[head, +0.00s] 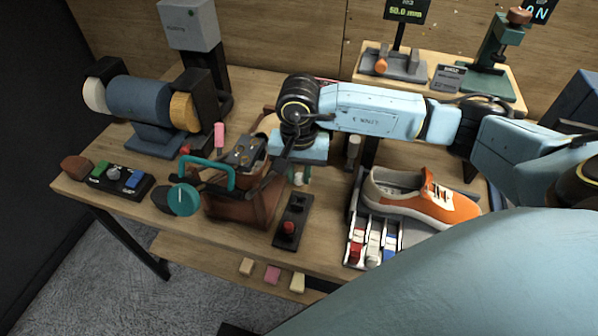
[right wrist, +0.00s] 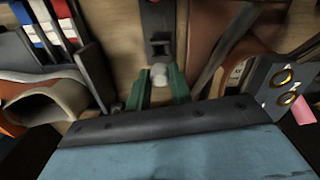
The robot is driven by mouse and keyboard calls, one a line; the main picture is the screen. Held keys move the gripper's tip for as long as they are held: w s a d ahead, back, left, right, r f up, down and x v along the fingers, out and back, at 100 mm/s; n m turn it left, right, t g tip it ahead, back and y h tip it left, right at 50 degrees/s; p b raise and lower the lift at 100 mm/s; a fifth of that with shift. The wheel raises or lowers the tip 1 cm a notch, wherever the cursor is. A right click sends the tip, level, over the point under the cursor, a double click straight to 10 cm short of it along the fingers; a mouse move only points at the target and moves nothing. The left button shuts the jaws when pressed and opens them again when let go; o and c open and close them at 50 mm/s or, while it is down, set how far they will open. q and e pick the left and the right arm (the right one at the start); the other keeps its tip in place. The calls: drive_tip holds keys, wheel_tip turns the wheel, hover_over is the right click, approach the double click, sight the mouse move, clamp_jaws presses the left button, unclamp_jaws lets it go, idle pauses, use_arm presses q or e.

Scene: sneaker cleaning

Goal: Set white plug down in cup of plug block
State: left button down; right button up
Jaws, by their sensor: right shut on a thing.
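My right gripper (head: 300,176) is shut on the small white plug (head: 298,180), just beyond the far end of the plug block in the head view. The right wrist view shows the rounded white plug (right wrist: 159,75) between the green fingers of the gripper (right wrist: 160,84). The plug block (head: 280,238) is a long black block with a red knob near its front end. In the right wrist view, the near end of the block (right wrist: 154,22) has a dark square recess, close by the plug. The height of the plug over the block is hard to tell. My left gripper is out of view.
A blue grinder (head: 138,98) and a button box (head: 112,178) stand at the left.

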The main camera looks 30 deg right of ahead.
sight(299, 186)
drive_tip(key=shift+f+b, duration=1.9)
drive_tip(key=shift+f, duration=0.45)
drive_tip(key=shift+b, duration=0.8)
drive_tip(key=shift+f, duration=0.15)
drive_tip(key=shift+f+b, duration=0.3)
drive_tip(key=shift+b, duration=0.15)
drive_tip(key=shift+f+b, duration=0.8)
drive_tip(key=shift+f, duration=0.05)
drive_tip(key=o, duration=1)
